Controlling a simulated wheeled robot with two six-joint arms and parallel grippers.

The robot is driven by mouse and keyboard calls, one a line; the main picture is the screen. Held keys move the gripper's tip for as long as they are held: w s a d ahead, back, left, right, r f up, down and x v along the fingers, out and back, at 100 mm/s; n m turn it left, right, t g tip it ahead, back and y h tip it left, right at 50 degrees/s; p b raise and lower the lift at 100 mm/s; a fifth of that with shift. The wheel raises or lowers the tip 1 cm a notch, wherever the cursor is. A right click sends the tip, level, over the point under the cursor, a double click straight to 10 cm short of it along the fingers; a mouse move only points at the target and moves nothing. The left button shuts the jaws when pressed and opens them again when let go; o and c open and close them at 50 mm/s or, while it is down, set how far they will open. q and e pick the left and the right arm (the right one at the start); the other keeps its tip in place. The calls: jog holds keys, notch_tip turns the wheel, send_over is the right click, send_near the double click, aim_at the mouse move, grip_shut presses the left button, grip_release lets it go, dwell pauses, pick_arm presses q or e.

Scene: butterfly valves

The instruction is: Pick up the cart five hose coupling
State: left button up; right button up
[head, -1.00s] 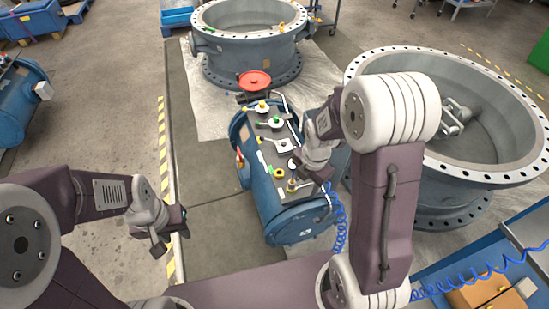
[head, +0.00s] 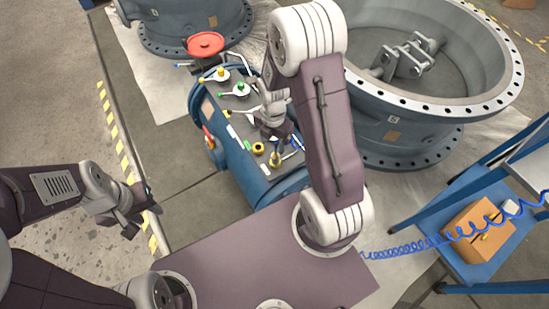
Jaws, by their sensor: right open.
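A blue tank-shaped cart (head: 238,172) with a dark top stands at the centre. On its top are a yellow ring-shaped fitting (head: 258,148) and a brass-coloured fitting (head: 275,158); I cannot tell which of the small parts is the hose coupling. My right gripper (head: 284,142) is open above the near right part of the cart top, close to the brass fitting. Its fingers and wrist hide part of the top, and contact is unclear. My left gripper (head: 141,214) is open and empty over the floor, left of the cart.
Valve handles with green (head: 240,89) and yellow centres and a red handwheel (head: 205,43) are at the cart's far end. Large flanged valve bodies stand behind and right (head: 405,125). A blue coiled hose (head: 410,248) runs to a shelf with an orange box (head: 478,232). Floor at left is clear.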

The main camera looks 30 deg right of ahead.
aim_at(275, 152)
jog(key=f+b, duration=0.1)
jog(key=f, duration=0.3)
jog(key=f+b, duration=0.1)
jog(key=f, duration=0.2)
jog(key=shift+s+d+f, duration=0.2)
jog(key=shift+f, duration=0.15)
jog(key=shift+r, duration=0.1)
grip_shut()
